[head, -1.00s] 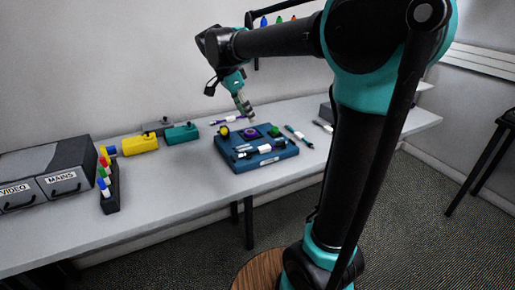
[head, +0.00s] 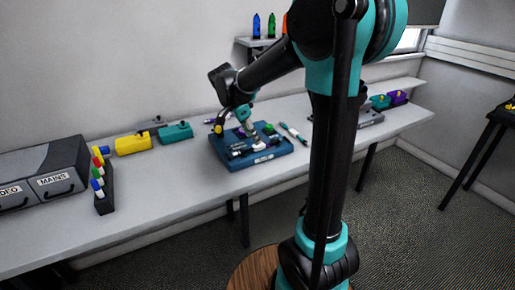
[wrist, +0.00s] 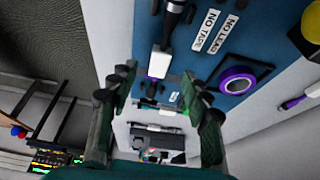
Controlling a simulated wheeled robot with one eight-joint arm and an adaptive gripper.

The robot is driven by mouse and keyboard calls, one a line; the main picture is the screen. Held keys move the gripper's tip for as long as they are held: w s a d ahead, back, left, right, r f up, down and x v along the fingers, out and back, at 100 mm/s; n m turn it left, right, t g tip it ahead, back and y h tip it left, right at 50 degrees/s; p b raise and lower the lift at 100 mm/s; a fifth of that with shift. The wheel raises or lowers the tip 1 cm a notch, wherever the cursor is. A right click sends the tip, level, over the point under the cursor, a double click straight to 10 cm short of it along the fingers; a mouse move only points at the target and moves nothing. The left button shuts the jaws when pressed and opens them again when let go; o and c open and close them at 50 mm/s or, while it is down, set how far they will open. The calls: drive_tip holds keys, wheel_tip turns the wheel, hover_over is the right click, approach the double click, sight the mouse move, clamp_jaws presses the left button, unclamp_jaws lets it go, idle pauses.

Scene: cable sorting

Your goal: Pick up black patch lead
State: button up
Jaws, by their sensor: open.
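The blue tray (head: 222,158) on the bench bears several small items. A black lead with a white label (wrist: 160,62), which looks like the black patch lead, lies on the blue surface in the wrist view. Its black part (wrist: 175,15) runs off the top edge. My gripper (wrist: 157,92) is open, its two fingers apart on either side of the picture's middle, with the white label just beyond the fingertips. In the head view my gripper (head: 249,127) is low over the tray, and the arm hides part of it. I cannot tell whether it touches the lead.
A purple tape roll (wrist: 238,80) lies right of the fingers, beside labels reading NO TAPE and NO LEAD. Yellow (head: 134,144) and teal (head: 175,132) boxes, a marker rack and drawers stand left.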

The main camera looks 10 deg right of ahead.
sight(259, 147)
drive_tip(key=x, duration=0.4)
drive_tip(key=shift+d+f, duration=0.1)
drive_tip(key=shift+f, duration=0.1)
clamp_jaws()
